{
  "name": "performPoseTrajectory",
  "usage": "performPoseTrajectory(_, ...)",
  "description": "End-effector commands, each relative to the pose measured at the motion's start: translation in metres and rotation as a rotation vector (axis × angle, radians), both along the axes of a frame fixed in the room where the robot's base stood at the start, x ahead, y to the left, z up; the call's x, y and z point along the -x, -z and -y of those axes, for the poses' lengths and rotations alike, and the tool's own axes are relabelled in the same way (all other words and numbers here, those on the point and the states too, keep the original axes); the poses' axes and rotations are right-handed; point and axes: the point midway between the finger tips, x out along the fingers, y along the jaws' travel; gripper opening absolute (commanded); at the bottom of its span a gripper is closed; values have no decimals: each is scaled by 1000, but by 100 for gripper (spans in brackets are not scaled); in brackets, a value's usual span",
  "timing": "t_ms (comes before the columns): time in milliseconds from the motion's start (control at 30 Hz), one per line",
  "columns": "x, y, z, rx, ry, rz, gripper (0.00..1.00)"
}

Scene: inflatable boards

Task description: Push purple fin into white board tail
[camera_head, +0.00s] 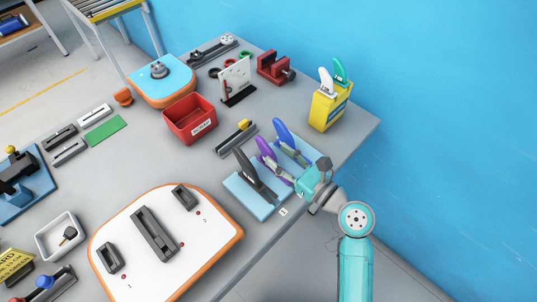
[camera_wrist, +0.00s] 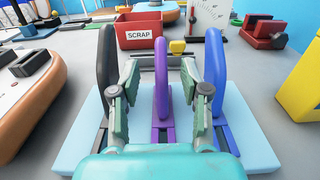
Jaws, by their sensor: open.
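The purple fin (camera_head: 266,153) stands upright between a black fin (camera_head: 246,170) and a blue fin (camera_head: 284,134) on a light blue rack (camera_head: 236,190). In the wrist view the purple fin (camera_wrist: 161,72) rises between the two fingers of my gripper (camera_wrist: 158,82). The fingers are apart, one on each side of it, with gaps visible. In the head view my gripper (camera_head: 290,179) is low over the rack's right side. The white board tail (camera_head: 190,240) with an orange rim lies flat at front left. It carries a long central fin box (camera_head: 153,233) and two smaller side boxes.
A red scrap bin (camera_head: 190,119) and a yellow-tipped dark tool (camera_head: 236,137) sit behind the rack. A yellow box (camera_head: 328,111) holding green and white fins stands back right. A white tray (camera_head: 60,237) is left of the board. The black and blue fins flank my fingers closely.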

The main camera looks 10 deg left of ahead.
Motion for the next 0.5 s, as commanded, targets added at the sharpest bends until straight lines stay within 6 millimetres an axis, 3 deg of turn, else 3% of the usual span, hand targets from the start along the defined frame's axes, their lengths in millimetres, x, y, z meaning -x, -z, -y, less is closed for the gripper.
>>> performPoseTrajectory(500, -28, -2, -35, 2, -2, 2, 46)
